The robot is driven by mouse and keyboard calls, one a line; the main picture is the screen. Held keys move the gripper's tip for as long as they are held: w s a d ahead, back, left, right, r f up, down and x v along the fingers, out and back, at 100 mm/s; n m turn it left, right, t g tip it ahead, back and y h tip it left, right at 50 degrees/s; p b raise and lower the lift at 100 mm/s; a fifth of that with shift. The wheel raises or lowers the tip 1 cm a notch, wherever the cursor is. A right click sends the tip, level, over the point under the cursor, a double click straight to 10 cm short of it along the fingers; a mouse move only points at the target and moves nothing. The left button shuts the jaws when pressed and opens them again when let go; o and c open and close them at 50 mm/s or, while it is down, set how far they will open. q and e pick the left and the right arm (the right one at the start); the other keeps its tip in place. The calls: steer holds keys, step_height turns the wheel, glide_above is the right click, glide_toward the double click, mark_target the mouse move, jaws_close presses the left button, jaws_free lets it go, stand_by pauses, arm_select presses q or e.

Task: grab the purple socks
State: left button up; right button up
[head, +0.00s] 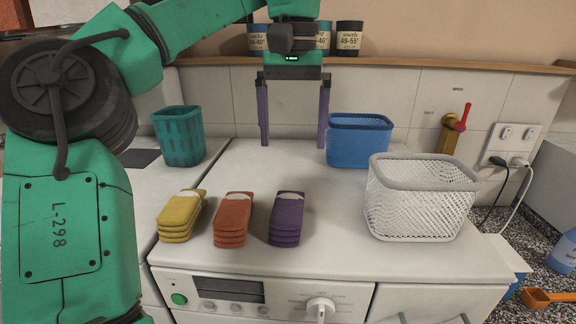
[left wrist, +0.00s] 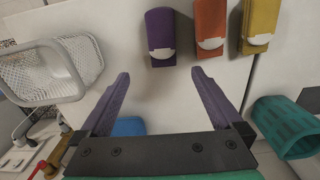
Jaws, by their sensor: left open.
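The purple socks (head: 287,219) are a folded stack with a pale band on top, on the white machine top (head: 325,215). They stand at the right end of a row beside the orange socks (head: 233,220) and the yellow socks (head: 181,216). In the left wrist view the purple socks (left wrist: 161,37) lie beyond the fingertips, a little left of the middle. My left gripper (head: 294,144) points down behind the row, open and empty, apart from the socks. Its two purple-grey fingers also show in the left wrist view (left wrist: 159,76). My right gripper is not in view.
A white basket (head: 420,198) stands right of the purple socks. A blue basket (head: 358,140) is behind it, close to the right of my left gripper. A teal basket (head: 180,136) is at the back left. The machine top between gripper and socks is clear.

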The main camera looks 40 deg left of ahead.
arm_select(q)
steer(key=b, duration=0.2)
glide_above(287, 204)
steer(key=f, duration=0.5)
steer(key=shift+s+d+f, duration=0.3)
steer(key=shift+s+d, duration=0.05)
steer(key=f, duration=0.2)
steer(key=w+f, duration=0.1)
steer(key=f, duration=0.1)
steer(key=shift+w+a+f, duration=0.1)
steer(key=shift+a, duration=0.3)
steer(key=f, duration=0.2)
steer(key=f+p, duration=0.1)
steer(key=shift+s+d+f, duration=0.15)
steer(key=shift+s+f, duration=0.1)
steer(key=shift+f, duration=0.25)
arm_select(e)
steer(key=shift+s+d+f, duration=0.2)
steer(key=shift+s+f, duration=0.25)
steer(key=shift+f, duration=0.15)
arm_select(q)
steer(key=shift+w, duration=0.1)
steer(key=c, duration=1.3)
